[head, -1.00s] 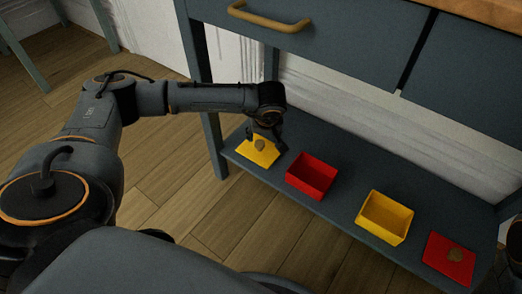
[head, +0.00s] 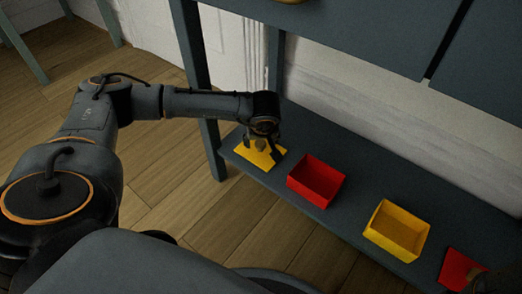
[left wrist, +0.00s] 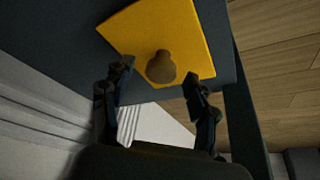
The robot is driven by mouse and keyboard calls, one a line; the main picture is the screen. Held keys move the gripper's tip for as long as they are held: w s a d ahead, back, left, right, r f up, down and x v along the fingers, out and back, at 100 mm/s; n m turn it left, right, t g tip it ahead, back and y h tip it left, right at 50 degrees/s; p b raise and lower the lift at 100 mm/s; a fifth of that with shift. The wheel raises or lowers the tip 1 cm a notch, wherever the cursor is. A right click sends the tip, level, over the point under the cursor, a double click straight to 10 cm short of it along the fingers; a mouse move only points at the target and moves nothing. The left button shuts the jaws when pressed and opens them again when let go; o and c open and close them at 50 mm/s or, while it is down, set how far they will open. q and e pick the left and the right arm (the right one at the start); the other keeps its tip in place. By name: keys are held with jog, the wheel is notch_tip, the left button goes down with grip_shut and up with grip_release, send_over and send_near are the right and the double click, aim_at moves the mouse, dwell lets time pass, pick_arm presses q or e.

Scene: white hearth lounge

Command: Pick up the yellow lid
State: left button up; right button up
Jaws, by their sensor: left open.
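The yellow lid (head: 247,154) lies on the left end of the low grey shelf (head: 345,222), with a brown knob (left wrist: 160,67) on top. My left gripper (head: 262,140) is over the lid, pointing down. In the left wrist view the yellow lid (left wrist: 180,28) fills the upper middle. The open fingers of my left gripper (left wrist: 157,77) stand on either side of the knob with gaps to it. I cannot tell the exact height of the fingertips over the lid. My right gripper cannot be made out.
A red open box (head: 316,181) stands just right of the yellow lid. A yellow open box (head: 397,231) is further right, then a red lid (head: 458,268), partly covered by a dark shape. A table leg (head: 196,90) rises close to my left arm.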

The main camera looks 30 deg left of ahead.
pick_arm(q)
jog(key=c, duration=1.2)
grip_shut()
jog(key=shift+r, duration=0.2)
